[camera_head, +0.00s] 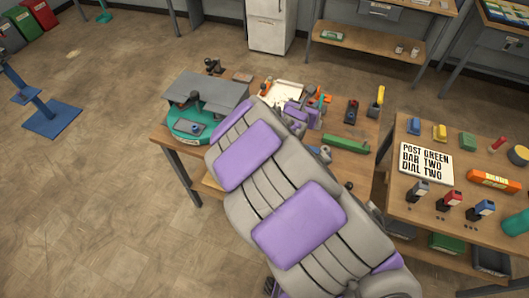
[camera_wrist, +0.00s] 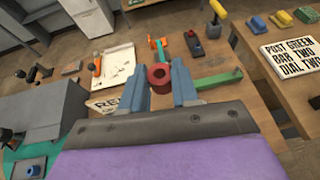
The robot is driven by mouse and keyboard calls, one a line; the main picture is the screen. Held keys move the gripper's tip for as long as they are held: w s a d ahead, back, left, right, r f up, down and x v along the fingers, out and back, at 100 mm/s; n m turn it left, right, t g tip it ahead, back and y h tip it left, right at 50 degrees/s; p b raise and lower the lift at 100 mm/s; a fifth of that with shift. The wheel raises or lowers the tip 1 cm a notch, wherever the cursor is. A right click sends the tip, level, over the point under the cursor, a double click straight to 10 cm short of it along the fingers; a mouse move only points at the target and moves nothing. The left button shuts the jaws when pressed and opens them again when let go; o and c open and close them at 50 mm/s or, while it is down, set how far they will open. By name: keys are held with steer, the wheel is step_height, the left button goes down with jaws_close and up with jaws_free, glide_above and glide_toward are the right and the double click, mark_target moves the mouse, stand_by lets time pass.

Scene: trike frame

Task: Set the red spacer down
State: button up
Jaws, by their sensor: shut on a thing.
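The red spacer (camera_wrist: 160,78), a short ring with a dark hole, shows in the wrist view between the two blue-grey fingers of my gripper (camera_wrist: 159,70). The gripper is shut on it. The spacer appears over the wooden workbench (camera_wrist: 255,95); I cannot tell its height above the top. In the head view my grey and purple arm covers the middle of the bench, and I cannot make out the spacer there.
A green bar (camera_head: 346,144) lies right of my gripper. White papers (camera_head: 288,94), a yellow-handled tool (camera_head: 377,101) and a grey-topped teal machine (camera_head: 205,95) are on the bench. A second table at right holds a lettered sign (camera_head: 426,162) and several blocks.

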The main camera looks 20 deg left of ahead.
steer(key=s+a+f+n+y, duration=0.1)
steer(key=s+a+f, duration=0.6)
steer(key=a+f, duration=0.65)
steer(key=s+a+f+n+y+b, duration=0.1)
steer(key=s+a+f, duration=0.2)
steer(key=s+f, duration=0.15)
steer(key=s+a+f+y, duration=0.1)
steer(key=s+a+f, duration=0.1)
steer(key=s+f, duration=0.3)
steer(key=w, duration=0.4)
steer(key=w+a+b, duration=0.1)
steer(key=w, duration=0.3)
steer(key=w+b, duration=0.1)
steer(key=w, duration=0.4)
steer(key=shift+a+f, duration=0.15)
steer(key=shift+f, duration=0.1)
steer(key=shift+w+a, duration=0.35)
steer(key=shift+w, duration=0.15)
steer(key=f, duration=0.1)
steer(key=f+b, duration=0.1)
steer(key=shift+w+a+f, duration=0.2)
steer(key=shift+w+f, duration=0.1)
steer(key=shift+f, duration=0.1)
steer(key=shift+d+f, duration=0.1)
steer(key=shift+f, duration=0.25)
steer(key=shift+d+f+b, duration=0.1)
steer(key=shift+b, duration=0.2)
steer(key=shift+d, duration=0.15)
